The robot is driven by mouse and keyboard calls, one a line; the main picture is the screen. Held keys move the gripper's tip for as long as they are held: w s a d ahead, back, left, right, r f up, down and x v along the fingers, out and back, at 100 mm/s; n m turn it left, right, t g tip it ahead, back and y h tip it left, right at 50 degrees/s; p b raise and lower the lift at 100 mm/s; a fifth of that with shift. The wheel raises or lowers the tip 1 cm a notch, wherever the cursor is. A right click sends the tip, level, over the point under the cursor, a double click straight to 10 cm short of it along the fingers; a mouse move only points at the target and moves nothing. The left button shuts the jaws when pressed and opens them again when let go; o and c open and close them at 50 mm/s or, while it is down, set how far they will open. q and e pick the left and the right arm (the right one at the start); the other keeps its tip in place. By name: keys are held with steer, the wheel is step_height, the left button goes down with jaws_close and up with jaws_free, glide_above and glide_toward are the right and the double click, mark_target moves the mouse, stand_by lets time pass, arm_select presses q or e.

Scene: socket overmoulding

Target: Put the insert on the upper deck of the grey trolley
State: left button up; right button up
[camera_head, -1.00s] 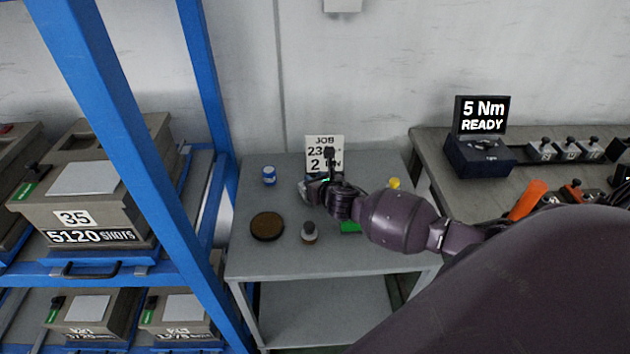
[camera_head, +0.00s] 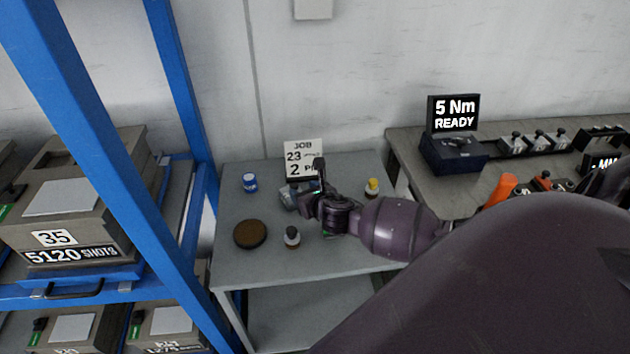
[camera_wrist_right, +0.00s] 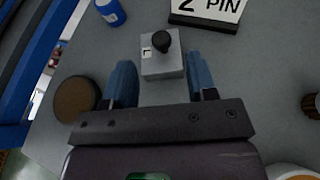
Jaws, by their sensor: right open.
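The insert (camera_wrist_right: 158,66) is a small light-grey block with a black knob on top. My left gripper is not in view.
A blue rack (camera_head: 185,250) stands left, a workbench (camera_head: 410,150) right.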

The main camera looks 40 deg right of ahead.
steer(key=v, duration=0.6)
steer(key=shift+p, duration=0.3)
steer(key=shift+w, duration=0.1)
